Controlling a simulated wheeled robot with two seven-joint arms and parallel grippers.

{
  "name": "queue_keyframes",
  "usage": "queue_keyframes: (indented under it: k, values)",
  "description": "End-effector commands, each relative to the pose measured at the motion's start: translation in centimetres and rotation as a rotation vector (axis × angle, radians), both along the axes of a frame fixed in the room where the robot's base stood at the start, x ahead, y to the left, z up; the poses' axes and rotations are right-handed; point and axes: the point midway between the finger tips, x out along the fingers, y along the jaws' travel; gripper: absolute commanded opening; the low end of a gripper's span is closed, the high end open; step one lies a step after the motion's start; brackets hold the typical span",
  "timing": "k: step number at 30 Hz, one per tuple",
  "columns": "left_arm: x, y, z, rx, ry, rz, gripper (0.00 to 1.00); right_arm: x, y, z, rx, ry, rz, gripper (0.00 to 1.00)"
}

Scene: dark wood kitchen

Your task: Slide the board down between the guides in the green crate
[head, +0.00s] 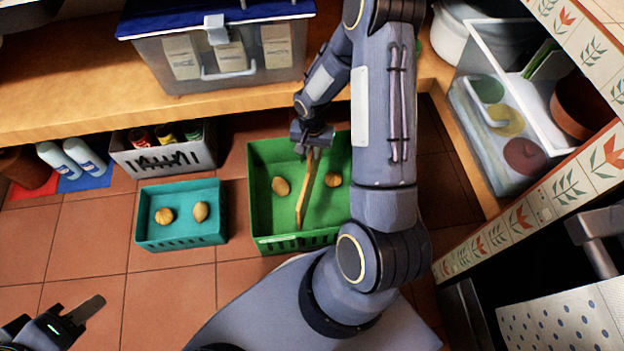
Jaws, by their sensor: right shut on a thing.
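The green crate (262,160) stands on the tiled floor at the middle of the head view. The thin wooden board (307,190) is inside it, on edge and slanting between two round tan items (281,186) (332,180). My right gripper (313,146) is shut on the board's upper far end, at the back of the crate. The board's lower edge seems near the crate floor; I cannot tell whether it touches. The guides cannot be made out, and my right arm hides the crate's right side. My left gripper (88,312) is at the bottom left, away from the crate; its finger gap does not show.
A teal crate (180,238) with two round tan items stands just left of the green crate. A grey bin (165,160) and white bottles (75,155) are behind it. A wooden shelf (80,100) with a clear lidded box (225,60) overhangs the back. Floor at the front left is clear.

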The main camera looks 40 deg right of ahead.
Motion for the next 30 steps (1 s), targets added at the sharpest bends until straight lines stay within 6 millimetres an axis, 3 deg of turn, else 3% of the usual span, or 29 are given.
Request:
queue_keyframes:
  k: [1,3,9,14,22,30]
  values:
    - [0.0,0.0,-1.2,0.000,0.000,0.000,0.36,0.0,0.1,-2.1,0.002,0.003,0.000,0.00]
    - [0.0,0.0,-1.9,0.000,0.000,0.000,0.36,0.0,0.0,-3.9,0.002,0.001,0.001,0.00]
    - [0.0,0.0,-3.1,0.000,0.000,0.000,0.36,0.1,0.0,-7.3,0.001,-0.001,0.001,0.00]
    - [0.0,0.0,-3.4,0.000,0.000,0.000,0.36,0.1,0.0,-8.2,0.000,-0.003,0.001,0.00]
    - [0.0,0.0,-5.0,0.000,0.000,0.000,0.36,0.1,0.0,-11.7,0.001,-0.001,0.001,0.00]
    - [0.0,0.0,-4.9,0.000,0.000,0.000,0.36,0.1,0.0,-11.7,0.000,-0.003,0.001,0.00]
